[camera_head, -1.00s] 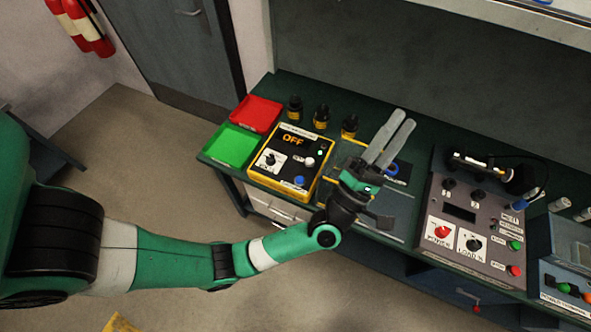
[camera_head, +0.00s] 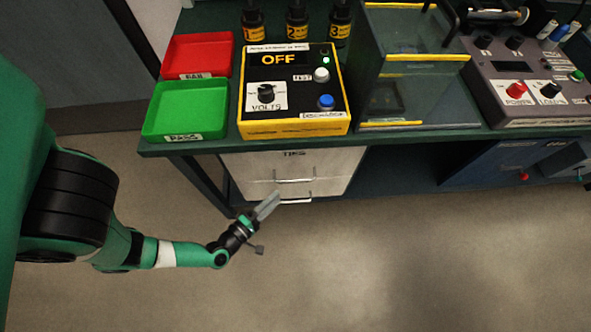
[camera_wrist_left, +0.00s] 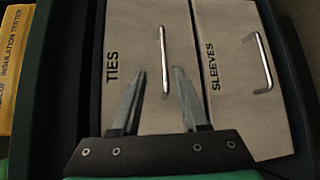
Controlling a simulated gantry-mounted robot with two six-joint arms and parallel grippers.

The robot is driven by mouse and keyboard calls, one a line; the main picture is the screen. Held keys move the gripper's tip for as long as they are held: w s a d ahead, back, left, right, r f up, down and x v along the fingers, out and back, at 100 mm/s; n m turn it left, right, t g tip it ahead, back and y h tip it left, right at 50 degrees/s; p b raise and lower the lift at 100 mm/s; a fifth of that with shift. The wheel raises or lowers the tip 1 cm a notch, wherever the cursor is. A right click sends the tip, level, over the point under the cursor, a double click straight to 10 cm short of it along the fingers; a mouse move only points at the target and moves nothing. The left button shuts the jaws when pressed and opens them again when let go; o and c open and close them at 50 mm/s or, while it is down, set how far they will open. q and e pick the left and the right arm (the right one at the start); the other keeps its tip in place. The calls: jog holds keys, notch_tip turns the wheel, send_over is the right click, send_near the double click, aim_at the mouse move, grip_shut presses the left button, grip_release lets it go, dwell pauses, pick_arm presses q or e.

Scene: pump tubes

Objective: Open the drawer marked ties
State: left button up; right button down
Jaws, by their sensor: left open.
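The drawer marked TIES (camera_head: 255,160) is the upper pale front under the bench, and it looks shut. Its bar handle (camera_head: 294,181) runs along the lower part of the front. My left gripper (camera_head: 270,202) is open and empty, below and to the left of that handle in the head view. In the left wrist view the TIES front (camera_wrist_left: 135,40) fills the middle, and its handle (camera_wrist_left: 163,50) shows between my open fingertips (camera_wrist_left: 157,75). I cannot tell how far they are from it. My right gripper is not in view.
A drawer marked SLEEVES (camera_wrist_left: 228,60) with its own handle lies directly below. Above on the bench (camera_head: 160,147) stand the yellow insulation tester (camera_head: 300,128), a green tray (camera_head: 185,108) and a red tray (camera_head: 200,50). The floor in front (camera_head: 400,240) is clear.

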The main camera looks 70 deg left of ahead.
aim_at(296, 180)
pick_arm(q)
jog(key=b+x, duration=0.2)
jog(key=x, duration=0.2)
jog(key=b+x, duration=0.1)
jog(key=x, duration=0.2)
jog(key=b+x, duration=0.2)
jog(key=x, duration=0.2)
jog(key=shift+w+a+f+b, duration=0.15)
jog(key=shift+w+f+b, duration=0.15)
jog(key=shift+f, duration=0.1)
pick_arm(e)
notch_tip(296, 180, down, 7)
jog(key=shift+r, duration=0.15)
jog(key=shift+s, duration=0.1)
pick_arm(q)
grip_shut()
dwell(0.6)
